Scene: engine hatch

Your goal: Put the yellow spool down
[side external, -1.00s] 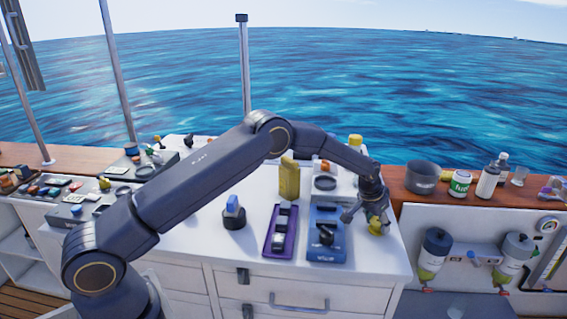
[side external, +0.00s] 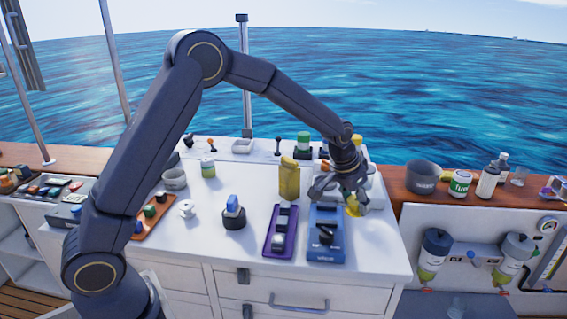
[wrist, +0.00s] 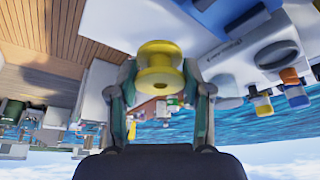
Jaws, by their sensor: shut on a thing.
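The yellow spool (side external: 353,210) is between the fingers of my gripper (side external: 342,195), at the right part of the white counter (side external: 375,250). In the wrist view the yellow spool (wrist: 159,66) sits upright-looking between the two fingers of my gripper (wrist: 160,88), with a finger against each side. The gripper is shut on it. In the side external view the fingers hide part of the spool, and I cannot tell its exact height above the counter.
A blue tray (side external: 326,254) with a black item stands just left of and in front of the spool. A dark pot (side external: 422,177) stands on the wooden ledge at right. The counter's front right is bare.

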